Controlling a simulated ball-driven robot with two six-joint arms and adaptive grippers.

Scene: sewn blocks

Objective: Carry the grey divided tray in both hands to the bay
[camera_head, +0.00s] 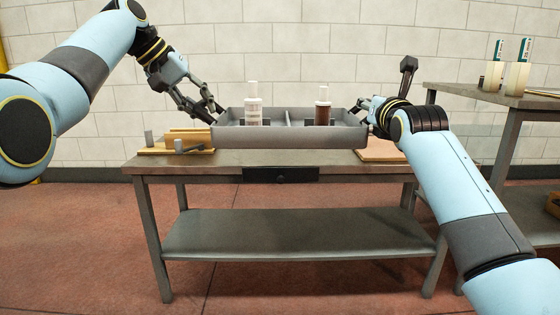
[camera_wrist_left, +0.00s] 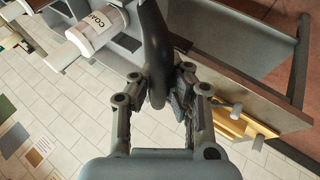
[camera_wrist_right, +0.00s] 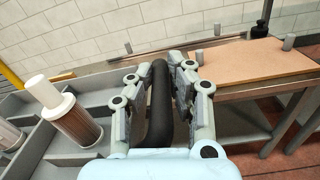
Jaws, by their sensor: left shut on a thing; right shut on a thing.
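The grey divided tray (camera_head: 300,141) is level and appears above the workbench in the head view. It holds a white bottle (camera_head: 252,106) on the left and a brown bottle with a white cap (camera_head: 322,107) on the right. My left gripper (camera_head: 212,112) is shut on the tray's left handle, a dark bar in the left wrist view (camera_wrist_left: 157,60). My right gripper (camera_head: 364,112) is shut on the right handle, a black bar in the right wrist view (camera_wrist_right: 159,105). In the head view the right fingertips are partly hidden by the arm.
A workbench (camera_head: 200,160) with a lower shelf (camera_head: 300,233) stands below the tray. A wooden fixture with grey pegs (camera_head: 188,139) lies at its left, a tan board (camera_head: 382,151) at its right. A second table (camera_head: 480,95) with containers stands at the right. A brick wall is behind.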

